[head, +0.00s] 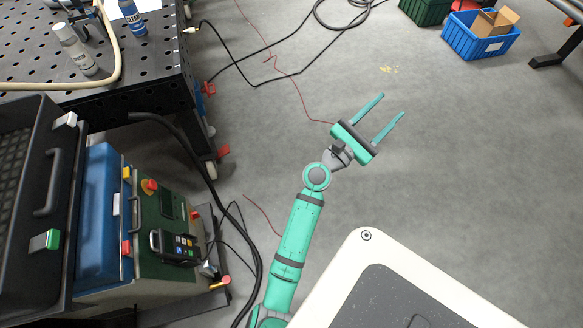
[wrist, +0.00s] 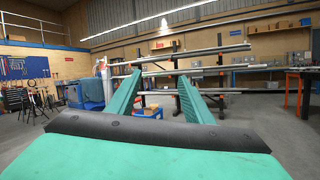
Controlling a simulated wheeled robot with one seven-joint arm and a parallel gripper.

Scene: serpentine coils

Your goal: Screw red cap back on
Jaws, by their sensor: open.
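My gripper (head: 393,104) is open and empty, held out over bare floor at the middle right of the head view. Its two teal fingers are well apart. They also show in the wrist view (wrist: 160,77), pointing into the room with nothing between them. I cannot make out a red cap for certain. A small red round piece (head: 227,280) sits at the lower right corner of the green-fronted machine (head: 165,225), near a metal fitting (head: 210,270). My gripper is far from it, up and to the right. No open threaded neck can be made out.
A perforated black table (head: 165,62) at upper left holds a grey-white can (head: 75,50), a blue bottle (head: 131,17) and a beige hose (head: 118,60). Black cables (head: 235,220) run along the floor beside the machine. A blue crate (head: 470,45) stands at upper right.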

